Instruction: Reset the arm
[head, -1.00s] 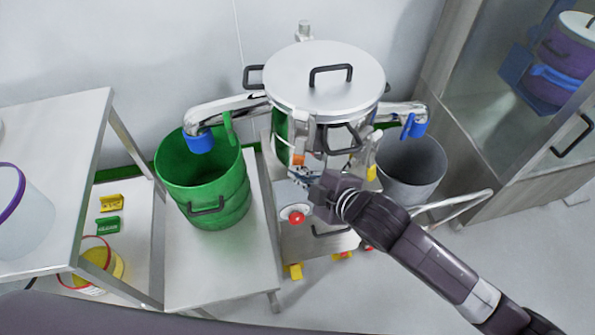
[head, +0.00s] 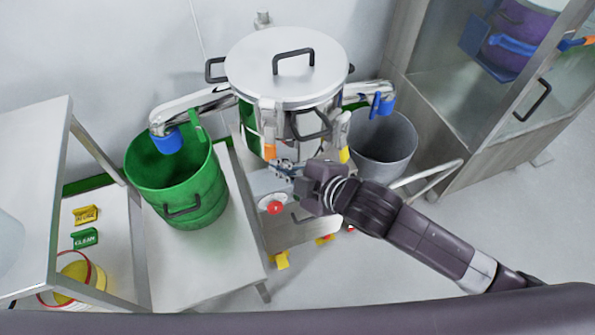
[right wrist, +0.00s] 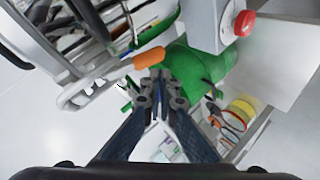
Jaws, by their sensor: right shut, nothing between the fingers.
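My right arm comes in from the lower right of the head view. Its gripper (head: 283,168) is shut and empty, in front of the steel lidded vessel (head: 288,75) and just above the grey control box with a red button (head: 275,208). In the right wrist view the closed fingertips (right wrist: 157,82) point towards the green bucket (right wrist: 192,72), with nothing between them. An orange-tipped handle (right wrist: 148,58) shows close beside the fingertips in that view; I cannot tell whether they touch. My left gripper is not in view.
The green bucket (head: 178,180) stands on a white table (head: 215,260) at left. A grey bucket (head: 385,150) stands right of the vessel. Steel pipes with blue ends flank the vessel. A glass-fronted cabinet (head: 490,90) is at right. Floor (head: 400,260) is free at lower right.

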